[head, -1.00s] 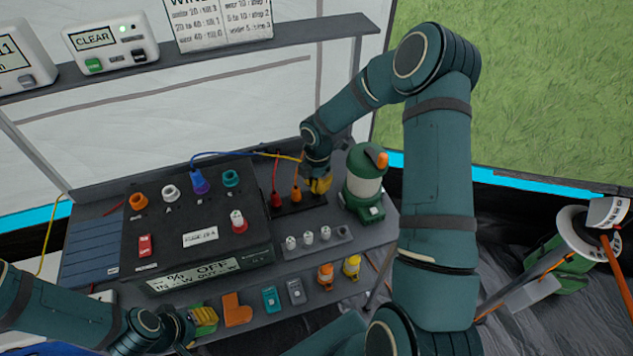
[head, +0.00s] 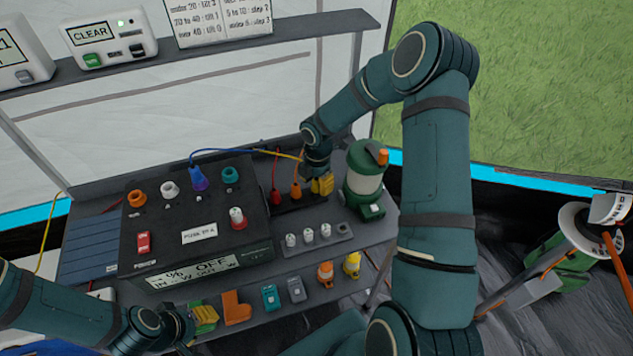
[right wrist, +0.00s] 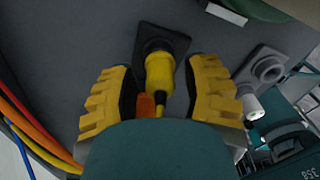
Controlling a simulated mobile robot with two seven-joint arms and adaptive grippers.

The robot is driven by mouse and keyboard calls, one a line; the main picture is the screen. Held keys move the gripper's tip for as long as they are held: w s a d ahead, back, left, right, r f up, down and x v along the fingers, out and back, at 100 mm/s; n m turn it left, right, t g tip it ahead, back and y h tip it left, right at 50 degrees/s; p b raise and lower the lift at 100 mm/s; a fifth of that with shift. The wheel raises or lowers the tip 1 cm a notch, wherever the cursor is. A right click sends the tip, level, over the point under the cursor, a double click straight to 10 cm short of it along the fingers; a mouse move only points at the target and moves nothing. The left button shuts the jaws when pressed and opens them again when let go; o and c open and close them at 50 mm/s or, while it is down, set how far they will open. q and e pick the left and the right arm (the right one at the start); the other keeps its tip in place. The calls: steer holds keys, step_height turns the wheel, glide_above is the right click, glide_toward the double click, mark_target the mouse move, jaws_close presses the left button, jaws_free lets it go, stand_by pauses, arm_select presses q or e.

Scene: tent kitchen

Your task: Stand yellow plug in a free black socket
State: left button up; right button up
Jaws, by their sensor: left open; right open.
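The yellow plug (right wrist: 159,72) is between the fingers of my right gripper (right wrist: 162,92) in the right wrist view. Its far end meets a black socket (right wrist: 172,40); I cannot tell how deep it sits. The fingers are open, with gaps on both sides of the plug. In the head view my right gripper (head: 322,185) is over the right end of the black socket strip (head: 285,202) and hides the plug. A red plug (head: 276,196) and an orange plug (head: 296,190) stand in that strip. My left gripper (head: 204,316) is open at the front edge, lower left.
A green lantern (head: 363,182) stands just right of my right gripper. A black power box (head: 190,255) with coloured connectors is to the left. A grey holder (head: 343,229) with white pegs lies in front. Blue and yellow cables (head: 235,151) run behind the box.

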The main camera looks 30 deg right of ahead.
steer(key=r, duration=1.2)
steer(key=shift+w+d, duration=0.1)
steer(key=shift+d, duration=0.1)
arm_select(q)
steer(key=shift+s, duration=0.15)
